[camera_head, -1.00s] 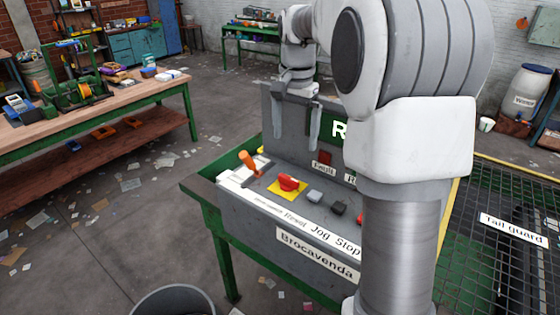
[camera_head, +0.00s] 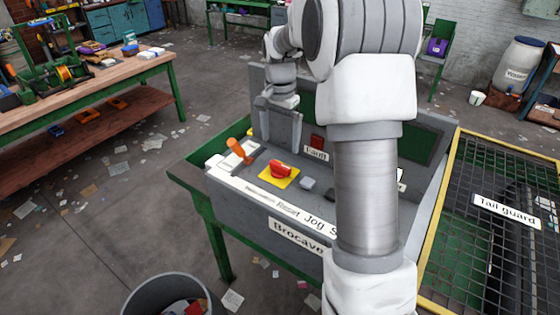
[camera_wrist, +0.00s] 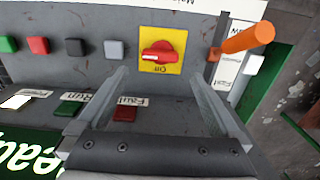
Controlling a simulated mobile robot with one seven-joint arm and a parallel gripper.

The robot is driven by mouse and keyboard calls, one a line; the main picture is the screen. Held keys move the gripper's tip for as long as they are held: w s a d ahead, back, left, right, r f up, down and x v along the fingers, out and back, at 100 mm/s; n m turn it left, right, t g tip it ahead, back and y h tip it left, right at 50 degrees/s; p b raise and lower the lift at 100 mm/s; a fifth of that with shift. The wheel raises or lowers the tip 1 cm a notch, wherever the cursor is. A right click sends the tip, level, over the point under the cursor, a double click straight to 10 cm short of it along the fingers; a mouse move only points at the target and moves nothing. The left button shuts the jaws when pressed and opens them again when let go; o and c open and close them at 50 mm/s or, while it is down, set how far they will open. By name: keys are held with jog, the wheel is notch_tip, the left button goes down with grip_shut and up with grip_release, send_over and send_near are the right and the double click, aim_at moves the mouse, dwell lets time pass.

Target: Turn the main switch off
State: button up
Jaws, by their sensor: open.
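The main switch is a red rotary knob (camera_head: 280,168) on a yellow plate (camera_head: 292,182), set in the sloped top of a grey control console. In the wrist view the red knob (camera_wrist: 158,58) lies ahead of and between the fingers, with an "Off" label on its plate. My gripper (camera_head: 281,130) is open and empty, pointing down behind the knob near the console's upright panel. The fingers also show in the wrist view (camera_wrist: 155,85), apart from the knob. My arm hides part of the console's right side.
An orange lever (camera_head: 240,150) stands left of the knob. A grey button (camera_head: 307,183) lies to its right, and the wrist view shows black, red and green buttons (camera_wrist: 38,45) in the same row. A "Fault" lamp (camera_head: 317,142) and a mesh tail guard (camera_head: 490,235) are near.

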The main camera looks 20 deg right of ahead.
aim_at(280, 164)
notch_tip(280, 164, down, 8)
jog(key=shift+f+p, duration=0.2)
jog(key=shift+p, duration=0.1)
jog(key=c, duration=1.2)
jog(key=shift+o, duration=0.2)
